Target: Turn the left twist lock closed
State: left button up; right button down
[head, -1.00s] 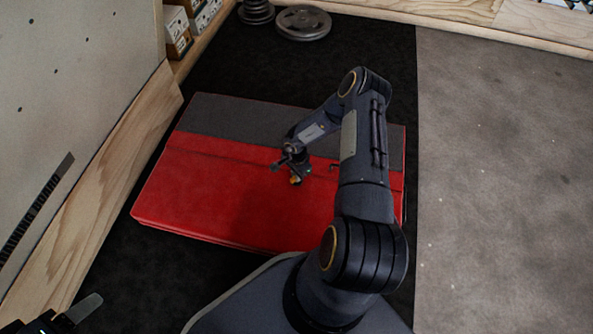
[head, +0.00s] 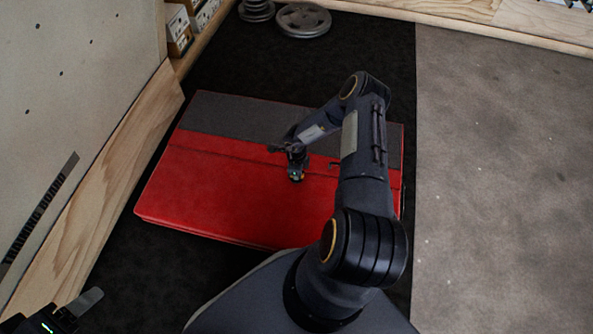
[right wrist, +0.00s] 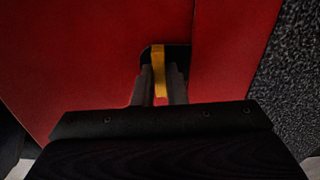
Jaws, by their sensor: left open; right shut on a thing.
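A yellow twist lock (right wrist: 158,58) sits on a black plate on the red face of the folded pad (head: 230,195). In the right wrist view my right gripper (right wrist: 161,84) is shut on this yellow piece, one finger on each side. In the head view my right gripper (head: 296,172) is low over the pad's middle and hides the lock there. A small dark fitting (head: 334,165) shows to its right; I cannot tell whether it is another lock. My left gripper (head: 76,303) is open and empty at the bottom left corner, away from the pad, partly out of frame.
A pale panel (head: 85,80) with a wooden border (head: 130,140) stands along the left. Grey weight plates (head: 302,19) lie on the dark mat behind the pad. Small boxes (head: 180,30) stand at the back left. The grey floor (head: 500,180) on the right is clear.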

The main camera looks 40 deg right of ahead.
jog(key=shift+m, duration=0.5)
jog(key=c, duration=1.5)
grip_release()
jog(key=shift+o, duration=0.2)
notch_tip(320, 180, up, 8)
jog(key=p, duration=0.3)
